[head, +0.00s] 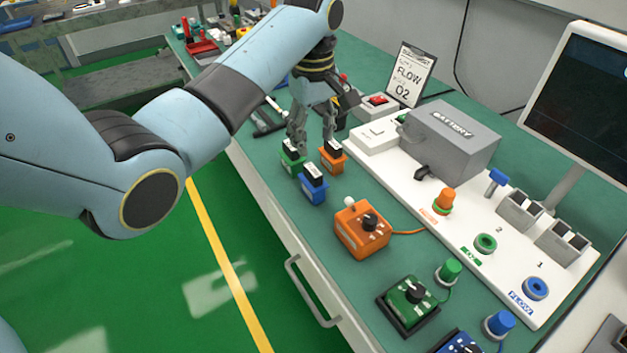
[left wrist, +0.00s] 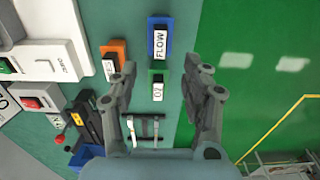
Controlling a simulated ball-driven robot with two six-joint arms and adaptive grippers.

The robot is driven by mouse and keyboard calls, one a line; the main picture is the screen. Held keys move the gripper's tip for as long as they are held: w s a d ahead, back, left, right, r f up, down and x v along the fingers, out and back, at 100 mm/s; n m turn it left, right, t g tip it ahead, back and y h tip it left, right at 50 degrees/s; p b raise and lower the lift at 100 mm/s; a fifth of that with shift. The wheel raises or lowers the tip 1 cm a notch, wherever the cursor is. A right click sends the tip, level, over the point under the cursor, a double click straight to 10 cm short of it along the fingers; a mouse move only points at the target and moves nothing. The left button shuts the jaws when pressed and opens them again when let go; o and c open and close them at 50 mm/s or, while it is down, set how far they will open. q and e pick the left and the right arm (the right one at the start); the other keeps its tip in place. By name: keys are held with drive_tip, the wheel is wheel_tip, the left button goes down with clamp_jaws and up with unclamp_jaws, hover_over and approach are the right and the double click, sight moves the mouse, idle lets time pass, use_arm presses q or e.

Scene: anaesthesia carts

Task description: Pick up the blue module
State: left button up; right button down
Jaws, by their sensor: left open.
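The blue module (head: 313,190) is a small block with a black top, standing on the green bench top. In the left wrist view the blue module (left wrist: 168,36) has a white label reading FLOW and lies beyond the fingertips. A green module (head: 292,161) and an orange module (head: 331,157) stand close beside it. My left gripper (head: 314,143) is open above and behind the group, pointing down. In the left wrist view, the green module (left wrist: 158,76), labelled O2, shows between the open fingers (left wrist: 166,80). The left finger partly hides the orange module (left wrist: 113,48).
A larger orange box (head: 361,228) with a knob stands in front of the modules. A white panel (head: 410,165) carries a grey battery box (head: 450,138) to the right. A FLOW O2 card (head: 406,78) stands behind. The bench's front edge is close to the modules' left.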

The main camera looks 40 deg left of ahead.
sight(313, 170)
use_arm(q)
wheel_tip(313, 170, down, 10)
drive_tip(key=shift+r, duration=0.2)
clamp_jaws()
idle(0.4)
